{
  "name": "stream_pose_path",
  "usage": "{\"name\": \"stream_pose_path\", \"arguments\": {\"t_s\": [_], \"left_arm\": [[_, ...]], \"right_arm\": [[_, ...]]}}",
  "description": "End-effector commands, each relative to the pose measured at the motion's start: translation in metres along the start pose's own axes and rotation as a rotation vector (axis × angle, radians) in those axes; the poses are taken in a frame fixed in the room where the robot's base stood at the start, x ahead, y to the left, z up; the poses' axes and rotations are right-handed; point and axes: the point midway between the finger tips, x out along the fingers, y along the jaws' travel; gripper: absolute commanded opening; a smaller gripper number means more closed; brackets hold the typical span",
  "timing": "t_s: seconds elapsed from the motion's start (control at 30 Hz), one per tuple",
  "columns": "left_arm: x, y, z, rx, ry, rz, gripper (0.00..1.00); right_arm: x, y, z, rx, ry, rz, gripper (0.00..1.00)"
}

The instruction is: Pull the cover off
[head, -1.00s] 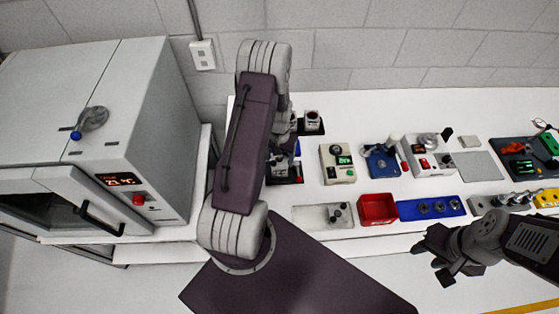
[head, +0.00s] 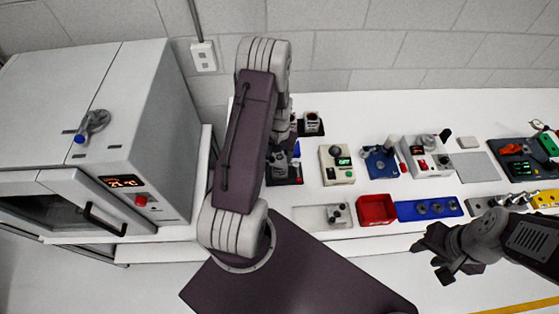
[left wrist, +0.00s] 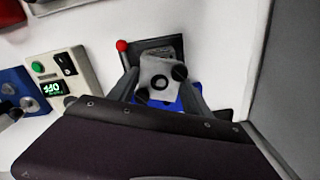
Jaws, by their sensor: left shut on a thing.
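In the left wrist view a pale grey-white boxy piece with a dark ring (left wrist: 150,92), which looks like the cover, sits between the two fingers of my left gripper (left wrist: 158,77). The gripper is shut on it. A blue part (left wrist: 186,98) and a dark base (left wrist: 160,45) show around it; I cannot tell whether the cover still touches them. In the head view my left arm hides most of this spot; a dark unit (head: 287,172) shows at its edge. My right gripper (head: 441,262) is empty and open over the front of the bench.
A red-knobbed lever (left wrist: 122,46) stands close beside the left gripper. A cream box with a green display (head: 337,164), a red bin (head: 377,209) and a blue tray (head: 408,210) stand to the right. A large grey cabinet (head: 160,130) stands on the left.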

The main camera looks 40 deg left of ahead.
Motion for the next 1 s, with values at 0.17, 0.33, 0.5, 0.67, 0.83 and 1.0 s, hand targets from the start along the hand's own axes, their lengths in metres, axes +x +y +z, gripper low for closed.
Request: {"name": "stream_pose_path", "arguments": {"t_s": [0.17, 0.33, 0.5, 0.67, 0.83, 1.0], "left_arm": [[-0.009, 0.000, 0.000, 0.000, 0.000, 0.000, 0.00], [-0.011, 0.000, 0.000, 0.000, 0.000, 0.000, 0.00], [-0.015, 0.000, 0.000, 0.000, 0.000, 0.000, 0.00], [-0.031, 0.000, 0.000, 0.000, 0.000, 0.000, 0.00], [-0.048, 0.000, 0.000, 0.000, -0.001, 0.000, 0.00], [-0.065, 0.000, 0.000, 0.000, 0.000, 0.000, 0.00]], "right_arm": [[-0.007, 0.000, -0.001, 0.000, 0.000, 0.000, 0.40], [-0.009, 0.000, -0.001, 0.000, 0.000, 0.000, 0.40], [-0.012, 0.000, -0.001, 0.000, 0.000, 0.000, 0.40], [-0.025, -0.001, -0.003, 0.000, 0.000, 0.000, 0.40], [-0.038, -0.001, -0.004, 0.000, 0.000, 0.000, 0.40], [-0.052, -0.001, -0.005, 0.000, 0.000, 0.000, 0.40]]}}
